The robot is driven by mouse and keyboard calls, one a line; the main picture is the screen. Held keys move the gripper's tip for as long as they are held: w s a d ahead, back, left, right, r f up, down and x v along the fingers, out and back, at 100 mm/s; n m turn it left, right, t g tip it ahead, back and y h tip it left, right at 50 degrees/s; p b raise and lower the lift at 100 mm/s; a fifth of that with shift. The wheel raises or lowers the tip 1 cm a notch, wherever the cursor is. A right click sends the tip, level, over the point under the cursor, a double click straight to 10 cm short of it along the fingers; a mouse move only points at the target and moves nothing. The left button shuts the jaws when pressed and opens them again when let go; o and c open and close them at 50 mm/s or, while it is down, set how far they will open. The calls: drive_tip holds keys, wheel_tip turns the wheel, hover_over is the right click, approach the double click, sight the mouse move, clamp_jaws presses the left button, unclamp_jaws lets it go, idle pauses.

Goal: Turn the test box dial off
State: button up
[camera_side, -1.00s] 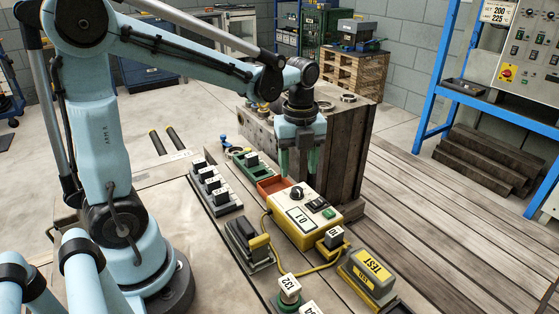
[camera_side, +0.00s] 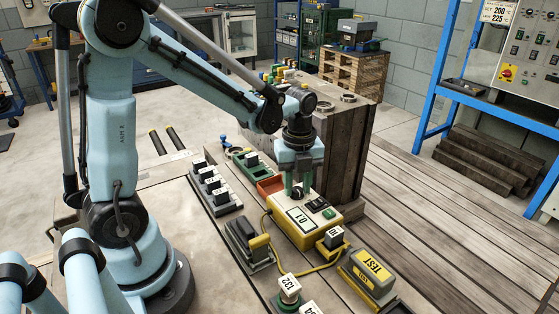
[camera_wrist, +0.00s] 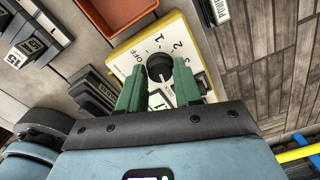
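The test box (camera_side: 303,219) is a yellow box with a white top face marked 0.1. Its dial (camera_side: 297,192) is a round dark knob. In the wrist view the dial (camera_wrist: 159,67) sits among the printed OFF, 1 and 2 marks; I cannot read its setting surely. My gripper (camera_side: 297,185) points down over the dial. In the wrist view my gripper (camera_wrist: 159,70) has its two green fingers apart, one on each side of the dial, with the tips at its edges. I cannot tell whether they touch it.
An orange tray (camera_side: 270,186) lies behind the box, beside a wooden block (camera_side: 345,150). A row of dark weights (camera_side: 215,190) stands left. A yellow cable (camera_side: 316,268) runs in front, near a TEST block (camera_side: 370,272) and a weight marked 132 (camera_side: 289,288).

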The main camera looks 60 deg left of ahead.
clamp_jaws()
